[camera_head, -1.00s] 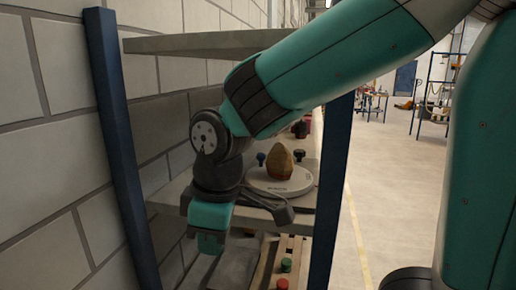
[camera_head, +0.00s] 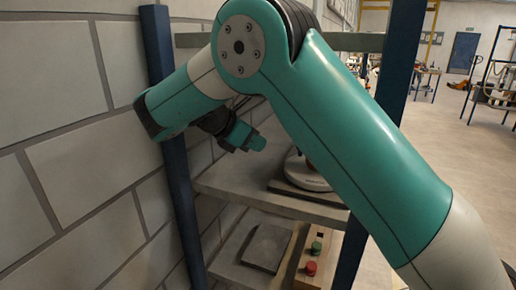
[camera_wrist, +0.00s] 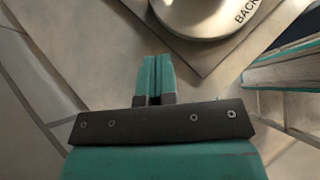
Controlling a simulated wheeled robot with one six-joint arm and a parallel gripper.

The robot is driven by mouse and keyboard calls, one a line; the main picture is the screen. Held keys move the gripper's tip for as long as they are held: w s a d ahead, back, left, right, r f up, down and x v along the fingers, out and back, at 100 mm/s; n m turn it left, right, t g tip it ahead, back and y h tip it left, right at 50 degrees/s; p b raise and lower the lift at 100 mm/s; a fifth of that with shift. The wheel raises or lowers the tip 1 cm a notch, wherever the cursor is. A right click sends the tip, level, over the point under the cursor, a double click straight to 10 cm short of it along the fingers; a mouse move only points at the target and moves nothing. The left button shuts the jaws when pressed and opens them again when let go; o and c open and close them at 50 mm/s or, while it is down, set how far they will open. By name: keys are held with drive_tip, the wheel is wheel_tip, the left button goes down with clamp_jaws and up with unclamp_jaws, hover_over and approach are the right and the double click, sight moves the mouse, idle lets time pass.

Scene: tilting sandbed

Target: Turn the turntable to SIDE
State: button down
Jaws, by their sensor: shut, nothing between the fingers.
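The turntable (camera_head: 305,174) is a pale round disc on a dark square base on the upper shelf. My arm hides most of it in the head view, including whatever stands on it. In the wrist view the turntable (camera_wrist: 200,12) shows at the top, with the word BACK on its rim at the right. My gripper (camera_head: 258,143) is left of the turntable, above the shelf, apart from it in the picture. In the wrist view my gripper (camera_wrist: 154,62) is shut and empty, its fingertips just short of the base plate's edge.
The grey shelf (camera_head: 235,188) has bare room left of the turntable. Blue posts (camera_head: 180,200) frame the rack beside a block wall. Below are a dark grey plate (camera_head: 267,247) and a box with a green button (camera_head: 316,247) and a red button (camera_head: 311,268).

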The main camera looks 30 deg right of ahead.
sight(293, 157)
drive_tip(key=b+x, duration=0.3)
drive_tip(key=x, duration=0.4)
drive_tip(key=shift+d+f, duration=0.25)
drive_tip(key=shift+d, duration=0.1)
drive_tip(key=shift+d+r+p, duration=0.15)
drive_tip(key=shift+d+r, duration=0.1)
drive_tip(key=shift+d, duration=0.35)
drive_tip(key=shift+d+r+p, duration=0.15)
drive_tip(key=shift+d+r, duration=0.05)
drive_tip(key=shift+d, duration=0.4)
drive_tip(key=shift+d+r, duration=0.1)
drive_tip(key=shift+d, duration=0.55)
drive_tip(key=d+p, duration=0.1)
drive_tip(key=p, duration=0.2)
drive_tip(key=shift+d+r, duration=0.1)
drive_tip(key=shift+r, duration=0.25)
drive_tip(key=shift+w+d+p, duration=0.1)
drive_tip(key=shift+d+p, duration=0.1)
drive_tip(key=shift+p, duration=0.1)
drive_tip(key=shift+f, duration=0.3)
